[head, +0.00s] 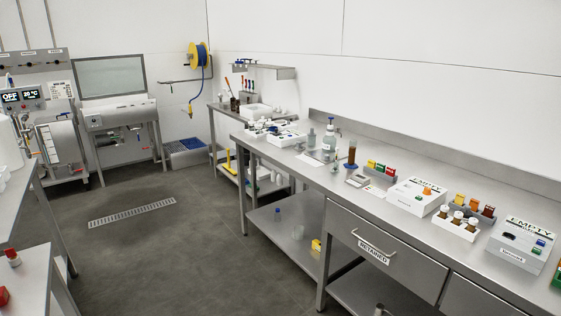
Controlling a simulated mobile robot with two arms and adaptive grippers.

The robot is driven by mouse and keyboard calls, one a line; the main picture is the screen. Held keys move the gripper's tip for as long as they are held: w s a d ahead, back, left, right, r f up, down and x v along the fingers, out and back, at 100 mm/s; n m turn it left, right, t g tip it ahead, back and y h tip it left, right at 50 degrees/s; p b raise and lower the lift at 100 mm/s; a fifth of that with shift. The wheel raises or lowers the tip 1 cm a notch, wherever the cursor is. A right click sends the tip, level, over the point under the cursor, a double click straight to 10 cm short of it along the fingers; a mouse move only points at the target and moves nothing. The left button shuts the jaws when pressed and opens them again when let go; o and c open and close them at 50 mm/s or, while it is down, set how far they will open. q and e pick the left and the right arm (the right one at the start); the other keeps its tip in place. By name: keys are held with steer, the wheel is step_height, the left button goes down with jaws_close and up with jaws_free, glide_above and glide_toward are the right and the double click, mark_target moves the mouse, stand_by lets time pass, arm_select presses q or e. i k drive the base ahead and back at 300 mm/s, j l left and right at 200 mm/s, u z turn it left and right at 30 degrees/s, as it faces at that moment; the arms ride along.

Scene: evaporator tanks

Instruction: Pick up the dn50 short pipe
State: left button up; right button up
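I cannot pick out a dn50 short pipe for certain in the head view; many items here are too small to tell. Neither of my grippers is in view. On the far small table (221,110) stand a white tub (255,111) and small dark and white items. Its lower shelf holds a yellow item (232,158) and some pale ones, partly hidden by the table's legs.
A long steel bench (318,172) runs along the right, bearing bottles, white boxes (417,196) and coloured racks. A drawer (380,246) faces the aisle. Another bench edge (22,187) is at left. The grey floor (150,255) between is clear, with a drain grate (132,212).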

mark_target(233, 103)
steer(key=i+l+u, duration=0.2)
steer(key=i, duration=0.25)
steer(key=i+l+u, duration=0.25)
steer(key=i, duration=0.25)
steer(key=i+l+u, duration=0.2)
steer(key=i+u, duration=0.3)
steer(key=i, duration=0.6)
steer(key=i+l+u, duration=0.1)
steer(key=i+u, duration=0.2)
steer(key=i, duration=0.6)
steer(key=i+z, duration=0.1)
steer(key=i, duration=1.5)
steer(key=i+z, duration=0.3)
steer(key=i, duration=0.2)
steer(key=i+j+z, duration=0.3)
steer(key=i, duration=0.25)
steer(key=i+j+z, duration=0.15)
steer(key=i+z, duration=0.15)
steer(key=i, duration=0.2)
steer(key=i+z, duration=0.35)
steer(key=i+j+z, duration=0.2)
steer(key=z, duration=0.15)
steer(key=i+j+z, duration=0.3)
